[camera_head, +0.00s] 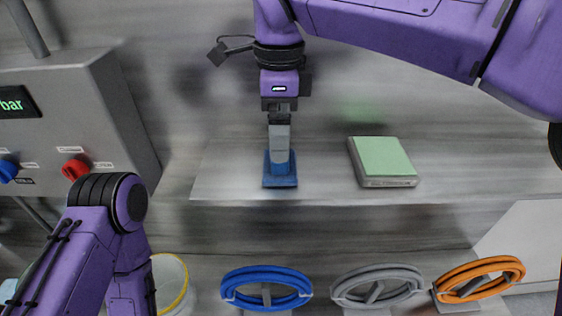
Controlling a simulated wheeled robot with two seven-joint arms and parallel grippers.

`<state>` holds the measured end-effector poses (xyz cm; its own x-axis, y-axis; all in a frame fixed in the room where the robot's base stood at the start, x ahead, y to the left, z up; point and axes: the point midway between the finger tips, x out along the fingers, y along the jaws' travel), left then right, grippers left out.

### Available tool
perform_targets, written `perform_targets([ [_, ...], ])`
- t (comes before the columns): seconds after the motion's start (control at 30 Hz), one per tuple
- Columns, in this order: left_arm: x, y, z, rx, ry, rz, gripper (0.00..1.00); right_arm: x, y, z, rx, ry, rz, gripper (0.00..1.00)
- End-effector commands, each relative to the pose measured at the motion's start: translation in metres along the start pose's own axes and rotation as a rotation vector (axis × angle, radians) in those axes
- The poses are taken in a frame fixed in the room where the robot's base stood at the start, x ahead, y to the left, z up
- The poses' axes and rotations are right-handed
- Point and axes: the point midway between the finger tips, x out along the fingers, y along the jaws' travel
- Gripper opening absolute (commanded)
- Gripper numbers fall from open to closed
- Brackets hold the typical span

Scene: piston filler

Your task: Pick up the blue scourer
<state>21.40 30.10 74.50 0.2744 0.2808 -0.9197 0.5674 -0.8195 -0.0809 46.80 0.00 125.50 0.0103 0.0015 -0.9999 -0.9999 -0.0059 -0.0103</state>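The blue scourer (281,182) is on the grey metal shelf, with a flat blue base and a narrower blue upper part. My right gripper (280,150) comes down from above, directly over it. Its grey fingers overlap the upper part of the scourer and hide some of it. The fingers are seen side-on, one in front of the other, so I cannot tell whether they are closed on it. The base looks to be on or just above the shelf. My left arm is at the lower left, and its gripper is out of view.
A green-topped grey pad (384,160) lies on the shelf (330,190) to the right. A control box (60,120) with red and blue knobs stands at left. Blue (266,287), grey (377,286) and orange (479,277) hose coils and a yellow-rimmed bucket (170,285) are below.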

Motion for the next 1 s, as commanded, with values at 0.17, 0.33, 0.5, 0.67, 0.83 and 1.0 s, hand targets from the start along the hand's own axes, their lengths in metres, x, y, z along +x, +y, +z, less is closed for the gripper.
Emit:
perform_targets([
  [0.17, -0.004, 0.0, -0.002, 0.0, 0.001, 0.0, 0.75, 0.03, -0.001, -0.002, 0.002, 0.004, 0.007, 1.0],
  [0.33, -0.004, 0.0, -0.003, -0.001, 0.001, 0.001, 0.75, 0.053, -0.001, -0.003, 0.006, 0.001, 0.005, 1.0],
  [0.5, -0.004, 0.0, -0.002, -0.001, 0.001, 0.001, 0.75, 0.056, -0.001, -0.003, 0.006, 0.0, 0.003, 1.0],
  [0.67, -0.004, 0.0, -0.002, -0.001, 0.001, 0.0, 0.75, 0.056, -0.001, -0.003, 0.006, 0.0, 0.003, 0.64],
  [0.83, -0.004, 0.0, -0.002, -0.001, 0.001, 0.001, 0.75, 0.056, -0.001, -0.003, 0.006, 0.0, 0.003, 0.48],
  [1.0, -0.004, 0.0, -0.002, -0.001, 0.001, 0.001, 0.75, 0.055, -0.001, -0.003, 0.006, 0.001, 0.004, 0.48],
])
